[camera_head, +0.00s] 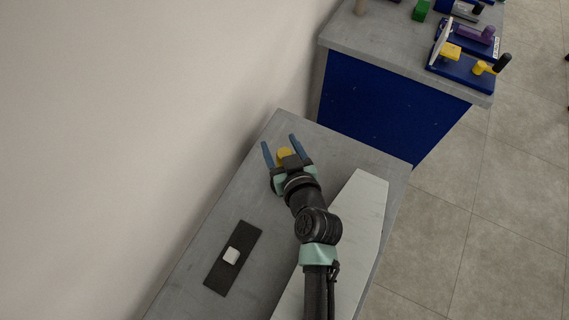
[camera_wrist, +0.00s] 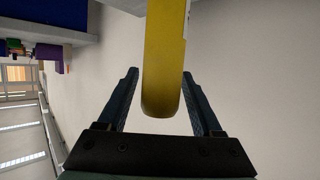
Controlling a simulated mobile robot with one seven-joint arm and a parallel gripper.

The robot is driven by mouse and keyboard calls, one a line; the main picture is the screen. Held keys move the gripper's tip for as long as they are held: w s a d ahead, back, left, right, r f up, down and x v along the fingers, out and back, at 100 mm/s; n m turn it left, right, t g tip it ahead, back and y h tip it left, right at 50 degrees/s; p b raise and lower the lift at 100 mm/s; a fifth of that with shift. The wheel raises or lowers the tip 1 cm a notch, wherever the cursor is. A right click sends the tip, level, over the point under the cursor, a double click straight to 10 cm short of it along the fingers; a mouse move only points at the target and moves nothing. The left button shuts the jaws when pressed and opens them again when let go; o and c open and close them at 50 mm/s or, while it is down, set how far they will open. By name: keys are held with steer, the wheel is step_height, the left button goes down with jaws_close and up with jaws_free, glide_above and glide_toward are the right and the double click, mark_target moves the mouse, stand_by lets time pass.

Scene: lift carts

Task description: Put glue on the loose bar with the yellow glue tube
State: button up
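The yellow glue tube (camera_head: 285,153) shows in the head view between the two blue fingers of my gripper (camera_head: 280,147), over the far end of the grey table. In the wrist view the tube (camera_wrist: 164,55) is a tall yellow shape with a rounded end, between the fingertips of my gripper (camera_wrist: 160,76). The fingers are spread wide, and the head view shows gaps beside the tube. I cannot tell whether this is the loose bar.
A long pale board (camera_head: 361,205) lies on the grey table (camera_head: 335,150), partly under my arm. A blue bench (camera_head: 388,104) with a grey top stands beyond, holding a blue fixture (camera_head: 462,74) with yellow parts. A wall (camera_head: 120,120) borders the table's left side.

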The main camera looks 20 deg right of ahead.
jaws_close()
step_height(320, 180, up, 10)
steer(key=shift+c, duration=1.9)
jaws_free()
jaws_close()
